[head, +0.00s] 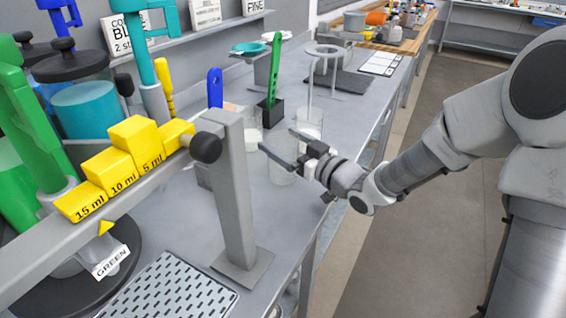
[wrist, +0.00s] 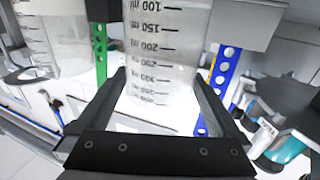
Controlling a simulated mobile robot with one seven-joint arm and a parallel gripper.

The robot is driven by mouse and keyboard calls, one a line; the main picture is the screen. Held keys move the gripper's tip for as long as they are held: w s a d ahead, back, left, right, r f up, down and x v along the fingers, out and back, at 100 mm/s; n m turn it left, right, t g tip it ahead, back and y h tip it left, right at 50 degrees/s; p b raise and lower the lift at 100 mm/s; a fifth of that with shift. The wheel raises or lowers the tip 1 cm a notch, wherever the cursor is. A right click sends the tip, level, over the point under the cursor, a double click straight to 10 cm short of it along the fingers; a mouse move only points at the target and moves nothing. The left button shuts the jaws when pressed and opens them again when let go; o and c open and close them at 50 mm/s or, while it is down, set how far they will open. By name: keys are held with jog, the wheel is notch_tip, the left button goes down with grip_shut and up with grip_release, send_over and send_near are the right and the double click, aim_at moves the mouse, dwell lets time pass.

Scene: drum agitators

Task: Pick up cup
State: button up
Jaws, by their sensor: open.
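A clear graduated cup (head: 283,168) stands on the grey bench in the head view. In the wrist view the cup (wrist: 165,45) fills the upper middle, with its ml marks appearing upside down. My gripper (head: 277,141) is open and level at the cup's upper part. In the wrist view the gripper's fingers (wrist: 160,80) lie on either side of the cup. I cannot tell whether either finger touches it. A second clear cup (head: 309,122) stands just behind, near the ring stand, and another clear vessel (head: 251,130) is to the left.
A grey post with a lever (head: 234,190) and yellow weight blocks (head: 135,145) stands in front on the left. A green spatula (head: 273,75) and a blue one (head: 215,88) stand upright near the cups. A perforated tray (head: 170,290) lies at the front. The aisle floor is clear.

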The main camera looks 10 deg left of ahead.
jog(key=shift+x, duration=1.3)
jog(key=c, duration=1.4)
